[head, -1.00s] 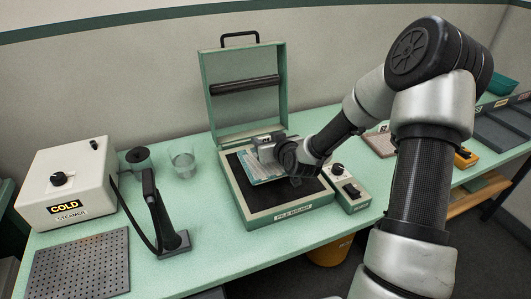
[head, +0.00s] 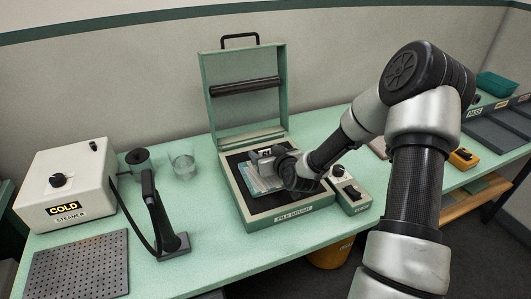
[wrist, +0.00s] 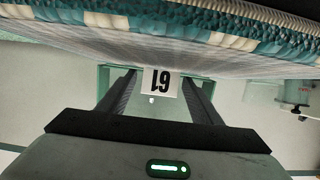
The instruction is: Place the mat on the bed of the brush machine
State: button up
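The mat (head: 260,182) shows pale blue in the head view, over the dark bed (head: 262,204) of the brush machine (head: 236,197), whose lid stands open. In the wrist view the mat (wrist: 200,38) fills the top, with teal and cream tufts along its edge and a pale backing. My gripper (head: 270,161) is at the mat, over the bed. In the wrist view my gripper's fingers (wrist: 158,84) flank a white number tag (wrist: 160,84) at the mat and seem closed on it. I cannot tell whether the mat touches the bed.
A control box (head: 348,190) stands right of the machine. A steamer (head: 66,183) marked COLD, its hand piece (head: 160,215), a glass (head: 183,165) and a perforated plate (head: 80,266) are at left. The open lid (head: 240,90) rises behind the bed.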

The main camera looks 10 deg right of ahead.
jog(key=shift+r+p, duration=0.3)
jog(key=shift+p, duration=0.1)
notch_tip(320, 180, up, 4)
send_over(279, 180)
jog(key=shift+r, duration=0.2)
jog(key=shift+c, duration=0.4)
dwell(0.7)
